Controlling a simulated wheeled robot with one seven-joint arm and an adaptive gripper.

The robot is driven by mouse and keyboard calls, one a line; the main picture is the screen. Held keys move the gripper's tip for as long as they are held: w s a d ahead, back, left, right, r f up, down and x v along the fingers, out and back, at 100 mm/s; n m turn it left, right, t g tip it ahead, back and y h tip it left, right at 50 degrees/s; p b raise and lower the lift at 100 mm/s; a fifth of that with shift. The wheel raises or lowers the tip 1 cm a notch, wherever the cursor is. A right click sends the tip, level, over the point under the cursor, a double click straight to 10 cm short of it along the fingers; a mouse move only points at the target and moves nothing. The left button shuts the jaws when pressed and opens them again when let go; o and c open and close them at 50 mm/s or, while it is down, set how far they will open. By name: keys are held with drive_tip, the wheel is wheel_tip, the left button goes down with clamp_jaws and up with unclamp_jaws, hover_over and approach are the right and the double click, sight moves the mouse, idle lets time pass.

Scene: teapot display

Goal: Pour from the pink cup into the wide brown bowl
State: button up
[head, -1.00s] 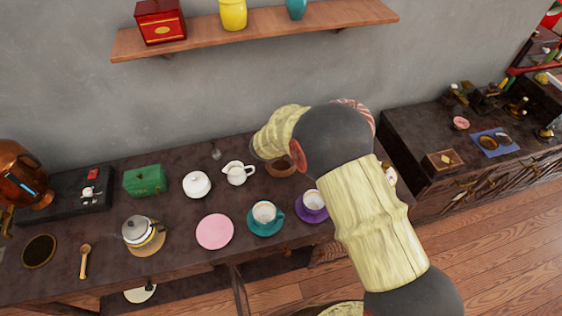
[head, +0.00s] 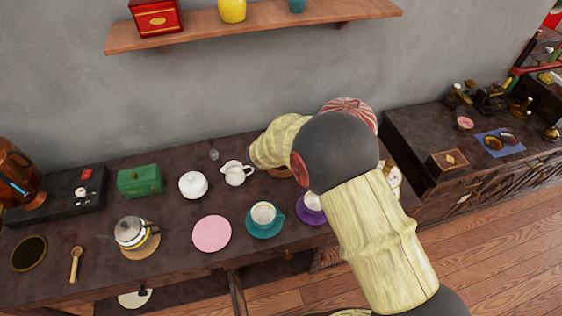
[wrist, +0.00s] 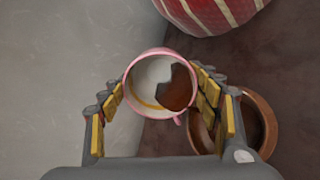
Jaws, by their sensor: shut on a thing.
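In the wrist view my gripper (wrist: 160,90) is shut on the pink cup (wrist: 147,62), with a finger on each side of it. The cup has a pink rim and a white inside with a yellow line. Brown liquid shows against its right side. The wide brown bowl (wrist: 268,125) is below and to the right of the cup, partly hidden by my right finger. In the head view only a sliver of the bowl (head: 279,173) shows behind my arm. My gripper and the cup are hidden there.
A red and white striped round thing (wrist: 212,12) is close beyond the cup. A white creamer (head: 236,174) stands left of the bowl. A teal cup (head: 263,214) and a purple saucer (head: 308,213) are in front. The wall (wrist: 50,80) is at the left in the wrist view.

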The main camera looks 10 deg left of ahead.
drive_tip(key=shift+s+f+t+b, duration=0.15)
drive_tip(key=shift+f+t+b, duration=0.25)
drive_tip(key=shift+b, duration=0.8)
drive_tip(key=shift+s+a+r+t+b, duration=0.1)
drive_tip(key=shift+s+r+t+b, duration=0.2)
drive_tip(key=shift+t+b, duration=1.15)
drive_tip(key=shift+s+h+b, duration=0.3)
drive_tip(key=shift+s+b, duration=0.15)
drive_tip(key=shift+b, duration=1.35)
